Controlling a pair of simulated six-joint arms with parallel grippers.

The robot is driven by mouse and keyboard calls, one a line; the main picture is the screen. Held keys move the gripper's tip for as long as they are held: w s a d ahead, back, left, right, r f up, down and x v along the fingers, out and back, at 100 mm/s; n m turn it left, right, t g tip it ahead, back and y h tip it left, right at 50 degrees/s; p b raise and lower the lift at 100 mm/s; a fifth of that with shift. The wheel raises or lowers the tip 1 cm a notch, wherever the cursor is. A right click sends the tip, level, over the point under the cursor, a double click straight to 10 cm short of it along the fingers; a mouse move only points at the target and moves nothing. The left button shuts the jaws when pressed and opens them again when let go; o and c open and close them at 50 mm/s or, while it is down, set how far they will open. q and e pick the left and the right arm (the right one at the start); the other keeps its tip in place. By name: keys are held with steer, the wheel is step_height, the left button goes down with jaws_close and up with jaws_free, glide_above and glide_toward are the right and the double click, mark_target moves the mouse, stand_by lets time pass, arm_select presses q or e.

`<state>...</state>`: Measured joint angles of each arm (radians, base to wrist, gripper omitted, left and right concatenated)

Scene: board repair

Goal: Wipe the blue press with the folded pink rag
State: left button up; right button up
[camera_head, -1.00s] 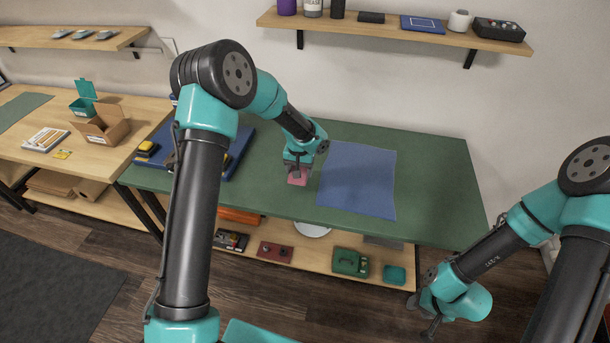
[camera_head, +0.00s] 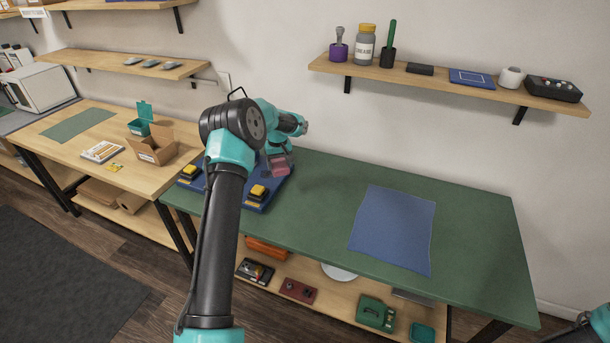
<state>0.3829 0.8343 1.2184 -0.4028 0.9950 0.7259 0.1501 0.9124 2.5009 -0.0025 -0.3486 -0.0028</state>
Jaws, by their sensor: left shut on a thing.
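My left gripper (camera_head: 279,157) is shut on the folded pink rag (camera_head: 279,167). It holds the rag over the back part of the blue press (camera_head: 270,199), behind the press's yellow-topped black blocks. I cannot tell whether the rag touches the press. My left arm hides the middle of the press. Only a small part of my right arm's end (camera_head: 600,319) shows at the lower right corner, and its jaws cannot be made out.
A blue cloth (camera_head: 393,229) lies flat on the green tabletop (camera_head: 480,226), which is otherwise clear to the right. A cardboard box (camera_head: 156,148) stands on the wooden bench at left. A wall shelf (camera_head: 450,85) holds bottles and small items.

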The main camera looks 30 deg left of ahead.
arm_select(q)
steer(key=s+a+r+n, duration=0.1)
steer(key=s+a, duration=0.1)
steer(key=a, duration=0.5)
steer(key=shift+r+n, duration=0.3)
steer(key=shift+n, duration=0.1)
steer(key=shift+s+f, duration=0.1)
